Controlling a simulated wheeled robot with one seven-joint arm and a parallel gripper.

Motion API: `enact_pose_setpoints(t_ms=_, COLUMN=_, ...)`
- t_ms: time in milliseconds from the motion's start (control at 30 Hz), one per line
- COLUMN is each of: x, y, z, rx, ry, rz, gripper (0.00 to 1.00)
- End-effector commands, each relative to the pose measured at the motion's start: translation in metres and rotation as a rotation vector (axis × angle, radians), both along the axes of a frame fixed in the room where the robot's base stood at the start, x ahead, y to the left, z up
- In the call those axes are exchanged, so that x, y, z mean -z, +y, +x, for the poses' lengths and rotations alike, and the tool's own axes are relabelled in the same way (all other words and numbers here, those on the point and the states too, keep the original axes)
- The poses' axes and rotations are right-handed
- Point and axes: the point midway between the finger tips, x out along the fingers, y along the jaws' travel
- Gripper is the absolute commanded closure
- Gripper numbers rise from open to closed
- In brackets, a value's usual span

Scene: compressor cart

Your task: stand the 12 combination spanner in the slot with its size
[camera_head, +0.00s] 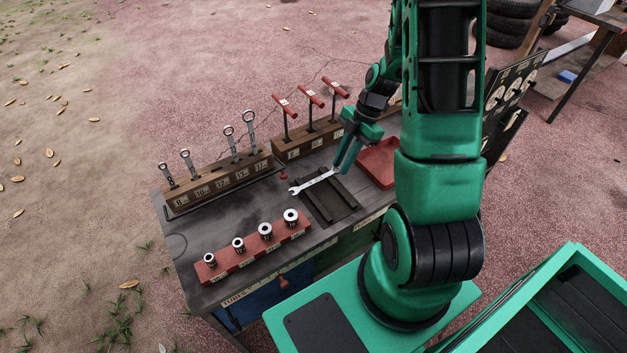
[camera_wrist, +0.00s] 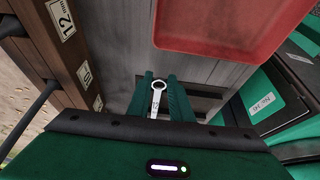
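The 12 combination spanner (camera_head: 316,181) is silver and lies roughly flat at the back of the black railed holder, open end to the left. Its ring end (camera_wrist: 158,84) and the "12" on its shank show in the wrist view. My gripper (camera_head: 340,168) is at the spanner's ring end, with one finger on each side of it. I cannot tell whether the fingers press on it or whether it rests on the rails. The wooden spanner rack (camera_head: 220,181) stands at the back left. Its slot labelled 12 is empty, between the standing 10 and 13 spanners.
Red T-handled tools (camera_head: 310,96) stand in a second wooden block behind my gripper. A red tray (camera_head: 378,162) lies to its right. A red rail with several sockets (camera_head: 253,251) is at the front. Bare bench top lies between the rack and the sockets.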

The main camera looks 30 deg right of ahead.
Motion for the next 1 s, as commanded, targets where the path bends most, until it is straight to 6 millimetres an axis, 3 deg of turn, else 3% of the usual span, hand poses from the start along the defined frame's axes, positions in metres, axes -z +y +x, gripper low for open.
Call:
enact_pose_setpoints(t_ms=467, x=-0.004, y=0.0, z=0.0, rx=-0.001, ry=0.0, rz=0.0, gripper=1.0)
enact_pose_setpoints(t_ms=633, x=-0.02, y=0.0, z=0.001, rx=-0.001, ry=-0.004, rz=-0.001, gripper=1.0)
enact_pose_setpoints(t_ms=767, x=-0.044, y=0.0, z=0.001, rx=-0.001, ry=-0.006, rz=-0.003, gripper=1.0)
enact_pose_setpoints(t_ms=1000, x=-0.077, y=0.049, z=-0.017, rx=-0.004, ry=-0.004, rz=-0.001, gripper=1.0)
